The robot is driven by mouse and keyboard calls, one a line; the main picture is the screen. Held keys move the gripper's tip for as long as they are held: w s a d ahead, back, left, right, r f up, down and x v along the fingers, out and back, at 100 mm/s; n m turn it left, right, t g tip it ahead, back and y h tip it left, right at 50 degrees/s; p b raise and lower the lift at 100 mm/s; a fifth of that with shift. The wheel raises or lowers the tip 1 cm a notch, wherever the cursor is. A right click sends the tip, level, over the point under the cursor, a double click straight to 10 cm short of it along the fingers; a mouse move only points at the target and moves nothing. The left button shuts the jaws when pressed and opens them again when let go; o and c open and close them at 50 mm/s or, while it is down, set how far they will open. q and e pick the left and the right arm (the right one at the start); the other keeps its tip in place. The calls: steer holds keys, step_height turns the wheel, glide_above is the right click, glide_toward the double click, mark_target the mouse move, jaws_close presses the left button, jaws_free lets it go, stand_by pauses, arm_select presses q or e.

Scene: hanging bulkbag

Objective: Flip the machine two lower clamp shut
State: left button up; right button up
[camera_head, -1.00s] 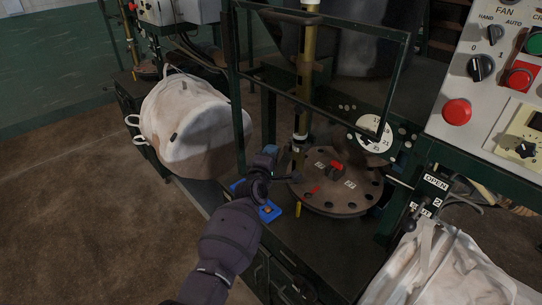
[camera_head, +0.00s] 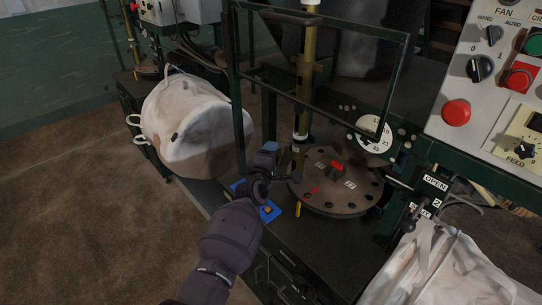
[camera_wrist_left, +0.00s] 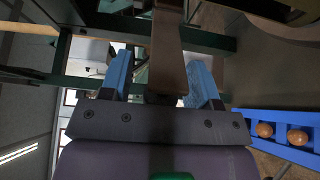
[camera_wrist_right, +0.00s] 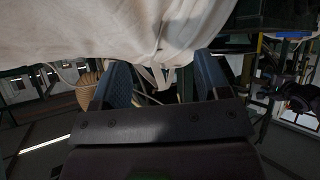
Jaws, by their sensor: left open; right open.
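OPEN (camera_head: 436,182) and a second, partly hidden label (camera_head: 420,209) are on the right-hand machine near a "2" mark. A dark lever (camera_head: 466,203) sticks out beside them; I cannot tell whether it is the lower clamp or how it is set. My left gripper (camera_head: 275,160) is near the left rim of the round brown disc (camera_head: 325,197). In the left wrist view its blue fingers (camera_wrist_left: 158,80) are open, with a brown-grey bar (camera_wrist_left: 168,55) in view between them. My right gripper (camera_wrist_right: 165,85) is open below a white bag (camera_wrist_right: 130,30); it is hidden in the head view.
A blue tray (camera_head: 270,212) lies below my left wrist. A dark frame (camera_head: 320,15) and control panel (camera_head: 490,80) rise around the disc.

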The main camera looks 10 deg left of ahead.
arm_select(q)
steer(key=shift+s, duration=0.55)
steer(key=s+a, duration=0.1)
steer(key=s, duration=0.8)
steer(key=shift+s+p, duration=0.35)
arm_select(e)
steer(key=shift+r, duration=0.4)
